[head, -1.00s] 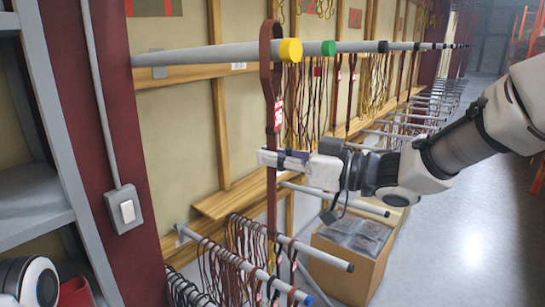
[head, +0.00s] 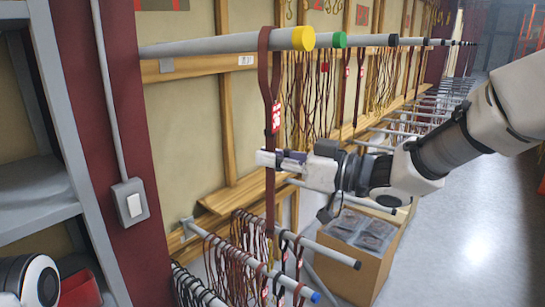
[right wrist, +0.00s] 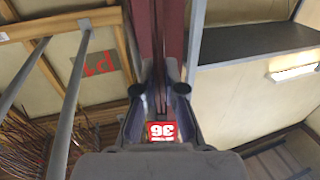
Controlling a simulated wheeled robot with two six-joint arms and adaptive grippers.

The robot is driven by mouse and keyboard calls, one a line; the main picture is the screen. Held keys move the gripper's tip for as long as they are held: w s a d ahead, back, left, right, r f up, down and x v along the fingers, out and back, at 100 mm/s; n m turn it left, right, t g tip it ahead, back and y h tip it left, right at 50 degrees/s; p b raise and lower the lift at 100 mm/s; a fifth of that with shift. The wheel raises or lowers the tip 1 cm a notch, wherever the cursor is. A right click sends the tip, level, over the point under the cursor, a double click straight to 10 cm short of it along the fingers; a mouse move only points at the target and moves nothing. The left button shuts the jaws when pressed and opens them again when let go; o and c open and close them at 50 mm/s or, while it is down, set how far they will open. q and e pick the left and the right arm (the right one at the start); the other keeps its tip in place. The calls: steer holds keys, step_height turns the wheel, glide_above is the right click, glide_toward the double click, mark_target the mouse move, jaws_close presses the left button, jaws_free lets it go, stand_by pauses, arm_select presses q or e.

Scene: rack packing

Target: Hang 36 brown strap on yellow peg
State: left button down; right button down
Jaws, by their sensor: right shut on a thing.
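The brown strap (head: 264,65) with a red 36 tag (head: 276,118) has its top loop around the grey peg with the yellow tip (head: 303,38), just behind the tip. The loop top sits at or just above the peg's upper side; whether it rests there I cannot tell. My right gripper (head: 268,159) is shut on the strap below the tag, and the strap's lower part hangs down under it. In the right wrist view the strap (right wrist: 158,40) runs away between the fingers and the 36 tag (right wrist: 160,131) shows upside down. My left gripper is out of view.
A green-tipped peg (head: 340,40) and further pegs with hanging straps line the wall to the right. Lower pegs, one blue-tipped (head: 315,297), carry many straps beneath my right gripper. A cardboard box (head: 345,265) stands on the floor. A grey shelf (head: 40,215) is at left.

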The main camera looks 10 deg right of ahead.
steer(key=c, duration=1.2)
jaws_free()
steer(key=shift+s, duration=0.15)
steer(key=shift+d, duration=0.1)
